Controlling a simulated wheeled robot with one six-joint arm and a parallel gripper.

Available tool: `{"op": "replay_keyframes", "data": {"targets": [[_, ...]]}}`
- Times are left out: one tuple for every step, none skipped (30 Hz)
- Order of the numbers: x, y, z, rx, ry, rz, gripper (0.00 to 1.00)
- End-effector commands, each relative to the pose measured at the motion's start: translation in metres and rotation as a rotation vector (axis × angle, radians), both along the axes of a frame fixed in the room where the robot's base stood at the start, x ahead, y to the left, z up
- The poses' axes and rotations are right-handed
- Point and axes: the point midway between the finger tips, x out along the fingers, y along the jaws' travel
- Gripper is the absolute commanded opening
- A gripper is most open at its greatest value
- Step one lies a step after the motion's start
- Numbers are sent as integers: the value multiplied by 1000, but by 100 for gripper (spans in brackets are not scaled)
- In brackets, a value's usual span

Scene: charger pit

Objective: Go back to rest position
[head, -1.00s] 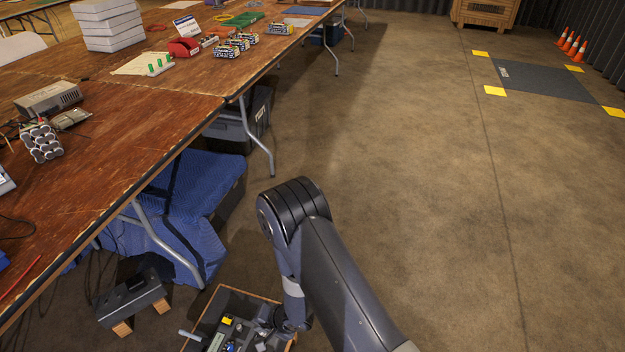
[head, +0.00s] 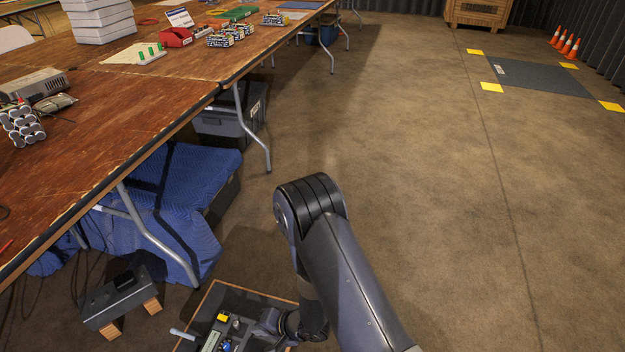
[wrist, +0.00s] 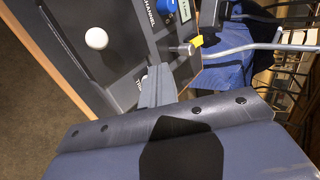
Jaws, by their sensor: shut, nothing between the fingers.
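My arm reaches down to a dark panel in a wooden frame (head: 207,297) on the floor at the bottom of the head view. My gripper (head: 268,322) is small and partly hidden there, over or beside the panel; I cannot tell whether it touches. In the wrist view my shut fingers (wrist: 157,82) point at the dark panel (wrist: 118,62), with nothing visible between them.
A long wooden table (head: 150,95) runs along the left, with metal legs and a blue-draped box (head: 190,180) below. A grey box on wooden blocks (head: 118,296) stands left of the panel. The floor to the right is clear up to a dark mat (head: 540,78) and cones (head: 563,42).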

Motion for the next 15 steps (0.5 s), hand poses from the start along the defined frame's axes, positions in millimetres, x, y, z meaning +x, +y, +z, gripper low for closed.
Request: {"op": "replay_keyframes", "data": {"targets": [[-1,-6,4,7,-2,-4,0],[-2,-11,11,6,-2,-5,0],[-4,-17,16,5,-2,-5,0],[-4,-21,20,5,-2,-5,0],[-6,-24,23,4,-1,-6,0],[-7,-28,27,5,-2,-4,0],[-8,-31,29,5,-2,-4,0],[-9,-34,32,5,-2,-4,0],[-10,-37,34,5,-2,-4,0],[-10,-39,36,4,-3,-3,0],[-11,-40,38,4,-3,-3,0],[-11,-42,39,5,-2,-2,0],[-12,-43,40,5,-2,-2,0],[-12,-44,40,5,-1,-1,0],[-13,-45,41,4,-2,-1,0]]}}
